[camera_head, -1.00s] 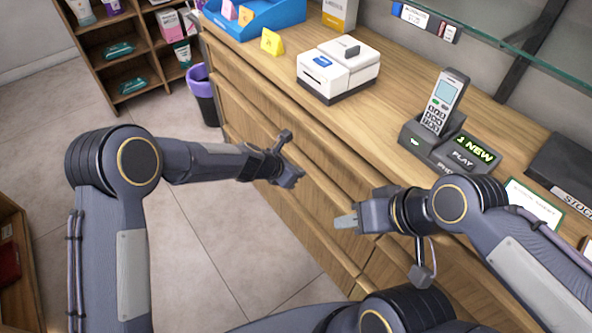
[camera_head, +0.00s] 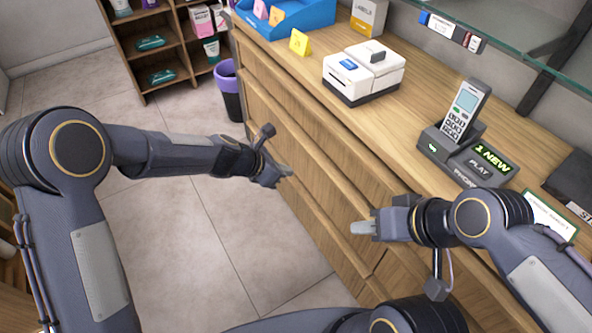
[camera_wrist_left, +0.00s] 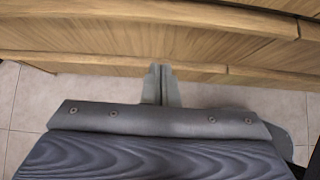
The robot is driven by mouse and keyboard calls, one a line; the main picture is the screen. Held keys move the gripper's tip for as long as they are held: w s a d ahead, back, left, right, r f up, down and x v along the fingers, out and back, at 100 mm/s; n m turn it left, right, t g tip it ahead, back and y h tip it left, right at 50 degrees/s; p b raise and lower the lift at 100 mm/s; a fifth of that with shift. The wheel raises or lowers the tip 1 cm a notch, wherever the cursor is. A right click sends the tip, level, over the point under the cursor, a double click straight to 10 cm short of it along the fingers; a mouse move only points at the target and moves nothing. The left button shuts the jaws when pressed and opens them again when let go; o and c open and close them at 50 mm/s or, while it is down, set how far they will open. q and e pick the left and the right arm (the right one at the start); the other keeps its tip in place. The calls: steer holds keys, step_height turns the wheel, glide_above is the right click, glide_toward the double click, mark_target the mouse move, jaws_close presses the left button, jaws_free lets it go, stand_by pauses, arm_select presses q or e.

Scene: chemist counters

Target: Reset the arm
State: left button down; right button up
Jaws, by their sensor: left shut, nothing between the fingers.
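My left gripper (camera_head: 287,171) is in front of the counter's drawer fronts, apart from anything on the countertop. In the left wrist view its fingers (camera_wrist_left: 160,85) are closed together with nothing between them, facing the wooden drawers. My right gripper (camera_head: 360,228) is to the right of it, beside the counter's front, with its fingers pointing left. Its fingertips look close together, but the view is too small to tell whether they are shut. No held object shows at either gripper.
The wooden counter (camera_head: 415,130) carries a white label printer (camera_head: 350,78), a phone in its dock (camera_head: 462,115), a yellow tent card (camera_head: 299,42) and a blue bin (camera_head: 315,15). A waste bin (camera_head: 232,100) and shelves (camera_head: 130,40) stand behind left. The tiled floor is clear.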

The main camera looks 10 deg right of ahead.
arm_select(q)
steer(key=shift+s+a+r, duration=0.1)
steer(key=shift+a+r, duration=0.15)
steer(key=shift+a, duration=0.1)
steer(key=s+a+r+m+t+p, duration=0.1)
steer(key=s+a+r+m+p, duration=0.3)
steer(key=a+r, duration=0.5)
steer(key=s+a+r+m+p, duration=0.1)
steer(key=s+a+r+m, duration=0.35)
steer(key=a+r, duration=0.5)
steer(key=s+a+r+m+t+y+p, duration=0.1)
steer(key=s+a+r+m+y+p, duration=0.1)
steer(key=s+a+m, duration=0.3)
steer(key=s+a+r+m+y+p, duration=0.2)
steer(key=s+a+m, duration=0.4)
steer(key=s, duration=0.7)
steer(key=shift+a+r+t+y+p, duration=0.3)
steer(key=shift+r+t+y+p, duration=0.1)
steer(key=shift+r+p, duration=0.5)
steer(key=shift+s, duration=0.1)
